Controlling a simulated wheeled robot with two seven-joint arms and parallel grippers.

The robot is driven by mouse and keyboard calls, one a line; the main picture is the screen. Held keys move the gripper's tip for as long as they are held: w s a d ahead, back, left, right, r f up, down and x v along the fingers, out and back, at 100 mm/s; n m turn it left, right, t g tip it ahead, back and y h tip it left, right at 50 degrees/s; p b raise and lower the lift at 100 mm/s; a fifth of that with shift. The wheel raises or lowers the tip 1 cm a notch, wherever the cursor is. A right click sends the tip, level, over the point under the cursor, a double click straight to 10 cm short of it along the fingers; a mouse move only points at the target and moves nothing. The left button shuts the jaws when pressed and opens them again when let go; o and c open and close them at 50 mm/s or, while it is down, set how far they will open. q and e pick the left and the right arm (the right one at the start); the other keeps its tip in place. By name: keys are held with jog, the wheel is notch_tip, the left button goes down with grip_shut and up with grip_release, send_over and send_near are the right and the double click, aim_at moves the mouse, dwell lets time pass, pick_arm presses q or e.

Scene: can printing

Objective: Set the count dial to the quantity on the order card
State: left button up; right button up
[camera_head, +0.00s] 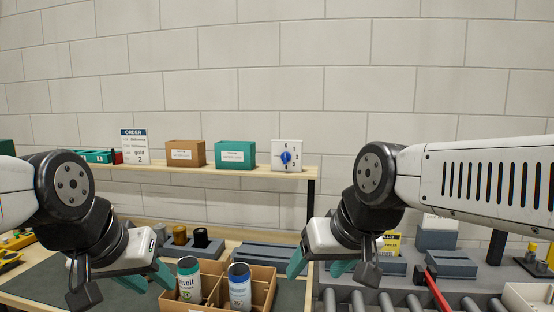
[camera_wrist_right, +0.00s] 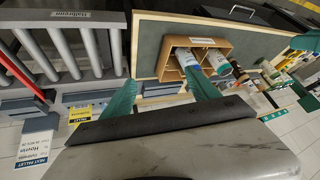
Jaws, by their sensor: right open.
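The count dial (camera_head: 287,157) is a white plate with a blue knob and small digits around it, at the right end of the back shelf. The knob's pointing direction is too small to tell. The order card (camera_head: 134,146) stands left on that shelf; its bottom line seems to read 2. My right gripper (camera_head: 318,266) is open and empty, below and in front of the dial, apart from it. Its teal fingers also show spread in the right wrist view (camera_wrist_right: 160,92). My left gripper (camera_head: 140,274) hangs at the left, its teal fingers apart and empty.
Brown (camera_head: 185,153) and teal (camera_head: 234,155) boxes stand on the shelf between card and dial. Below, a divided cardboard box (camera_head: 262,290) holds two cans. Grey rollers (camera_head: 375,301) and a red bar (camera_head: 437,290) lie at the right. The wall above the shelf is clear.

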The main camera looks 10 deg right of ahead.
jog(key=w, duration=0.2)
jog(key=w+r, duration=0.1)
jog(key=shift+w+a+t, duration=0.25)
jog(key=shift+t, duration=0.15)
jog(key=c, duration=0.7)
jog(key=shift+o, duration=0.2)
jog(key=w+a+r+t, duration=0.1)
jog(key=w+r+t, duration=0.2)
jog(key=w, duration=0.7)
jog(key=w+a+r+n+t, duration=0.1)
jog(key=w+a+r+t, duration=0.15)
jog(key=w, duration=0.75)
jog(key=w+a+r+t, duration=0.1)
jog(key=w+r+t, duration=0.15)
jog(key=w, duration=0.75)
jog(key=m+t+h, duration=0.5)
jog(key=t+h, duration=0.1)
jog(key=h, duration=0.3)
send_near(285, 158)
jog(key=w, duration=0.1)
jog(key=x, duration=0.7)
jog(key=shift+w+d+r, duration=0.2)
jog(key=shift+d, duration=0.05)
grip_shut()
